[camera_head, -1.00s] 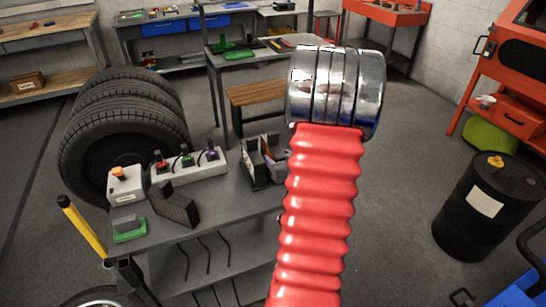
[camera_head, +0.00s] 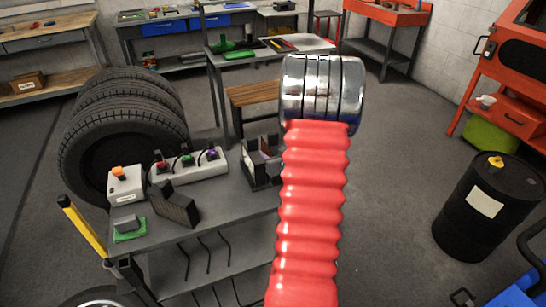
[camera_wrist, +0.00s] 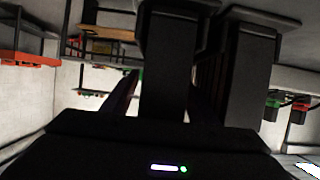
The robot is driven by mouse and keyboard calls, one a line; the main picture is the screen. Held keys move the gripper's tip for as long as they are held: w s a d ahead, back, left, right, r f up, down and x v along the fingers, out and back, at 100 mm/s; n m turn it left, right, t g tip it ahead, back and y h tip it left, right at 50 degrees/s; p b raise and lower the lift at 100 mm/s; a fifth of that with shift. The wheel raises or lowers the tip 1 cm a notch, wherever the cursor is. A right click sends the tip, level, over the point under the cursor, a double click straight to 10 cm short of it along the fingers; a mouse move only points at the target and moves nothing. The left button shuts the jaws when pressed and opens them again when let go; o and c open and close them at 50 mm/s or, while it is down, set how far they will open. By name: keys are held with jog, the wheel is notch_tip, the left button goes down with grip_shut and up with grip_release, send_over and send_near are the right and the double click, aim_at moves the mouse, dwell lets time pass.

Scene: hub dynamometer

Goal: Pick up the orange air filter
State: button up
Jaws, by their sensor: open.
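I cannot clearly make out the orange air filter in the head view. A dark holder (camera_head: 250,168) with upright pieces, one brownish, stands at the right end of the grey bench, partly behind my red arm. In the wrist view, a dark reddish-brown ridged thing (camera_wrist: 207,78) shows between the fingers; it is too dark to tell whether it is the filter. My gripper (camera_wrist: 211,45) is open, its two black fingers apart. In the head view the gripper is hidden behind my arm.
The grey bench (camera_head: 222,205) also holds a white box with an orange button (camera_head: 125,185), a switch strip (camera_head: 188,168), a black block (camera_head: 174,206) and a green pad (camera_head: 130,232). Tyres (camera_head: 115,140) stand behind it. A black barrel (camera_head: 486,210) stands right, with open floor between.

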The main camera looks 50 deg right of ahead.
aim_at(273, 133)
jog(key=shift+c, duration=0.5)
jog(key=c, duration=1.2)
jog(key=shift+r, duration=0.1)
jog(key=shift+r, duration=4.95)
